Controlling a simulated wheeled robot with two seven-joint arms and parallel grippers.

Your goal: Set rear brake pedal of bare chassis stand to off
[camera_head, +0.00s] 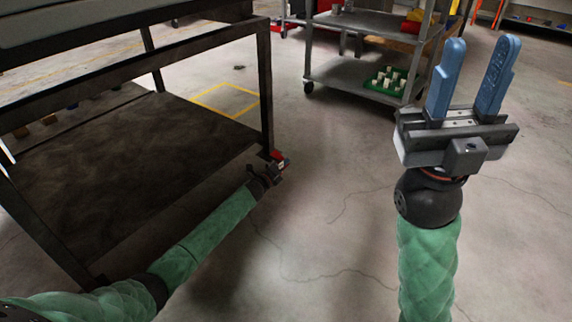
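A dark metal stand (264,88) with a lower shelf (120,160) fills the left side; I cannot tell whether it is the bare chassis stand. No brake pedal can be made out. A small red and white piece (280,158) shows low by the stand's right leg; I cannot tell what it is. My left gripper (270,172) is at the end of the green arm, close to that leg and the red piece. Its fingers cannot be made out. My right gripper (468,80) is raised at the right, its two blue fingers apart with nothing between them.
A grey cart (345,75) stands at the back, with a green tray (388,82) of pale pieces on its lower shelf. A yellow square outline (222,86) marks the floor behind the stand. The concrete floor (330,220) between my arms is clear.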

